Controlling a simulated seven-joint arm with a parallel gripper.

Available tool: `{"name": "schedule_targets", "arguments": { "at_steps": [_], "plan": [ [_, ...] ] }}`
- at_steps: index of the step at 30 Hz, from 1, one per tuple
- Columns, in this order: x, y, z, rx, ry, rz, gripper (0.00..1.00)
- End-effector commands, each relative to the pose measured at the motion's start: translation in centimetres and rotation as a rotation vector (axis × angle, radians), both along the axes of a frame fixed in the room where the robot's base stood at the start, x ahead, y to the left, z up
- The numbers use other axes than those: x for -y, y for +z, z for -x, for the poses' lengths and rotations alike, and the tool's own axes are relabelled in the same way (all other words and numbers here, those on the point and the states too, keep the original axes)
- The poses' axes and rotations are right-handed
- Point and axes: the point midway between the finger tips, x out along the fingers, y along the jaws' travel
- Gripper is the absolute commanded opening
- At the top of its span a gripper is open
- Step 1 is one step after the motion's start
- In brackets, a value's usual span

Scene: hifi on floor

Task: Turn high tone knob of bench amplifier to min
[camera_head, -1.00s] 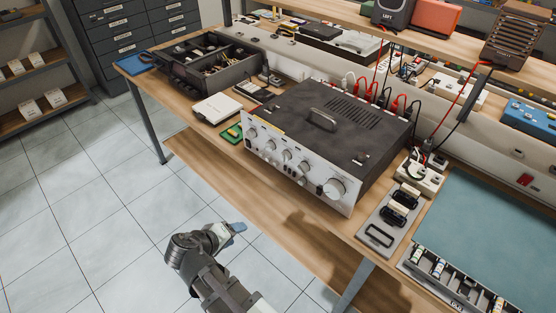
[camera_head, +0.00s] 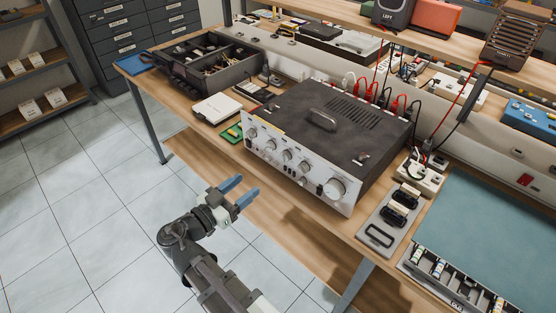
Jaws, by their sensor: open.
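The bench amplifier (camera_head: 335,120) sits on the wooden workbench, with a dark top and a silver front panel facing the lower left. Its front carries a row of several round knobs, with a larger knob (camera_head: 334,188) at the right end and a mid-row knob (camera_head: 287,155). The knob labels are too small to read, so I cannot tell which is the high tone knob. My gripper (camera_head: 246,189) is open and empty. Its two blue fingers are in front of the amplifier's panel in the picture, apart from the knobs.
Black and red cables (camera_head: 384,92) rise behind the amplifier. A parts tray (camera_head: 213,84) and a white box (camera_head: 217,107) are to its left. A metal plate with black handles (camera_head: 380,236) and a teal mat (camera_head: 500,225) are to its right. Open floor lies before the bench.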

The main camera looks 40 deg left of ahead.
Motion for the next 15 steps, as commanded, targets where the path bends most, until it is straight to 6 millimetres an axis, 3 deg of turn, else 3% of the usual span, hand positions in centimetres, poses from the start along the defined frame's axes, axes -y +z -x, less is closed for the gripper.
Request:
{"name": "schedule_targets", "arguments": {
  "at_steps": [5, 15],
  "plan": [
    [0.0, 0.0, -1.1, -0.001, 0.000, -0.013, 0.58],
    [0.0, -0.1, -6.1, -0.002, -0.002, -0.010, 0.58]
  ]
}}
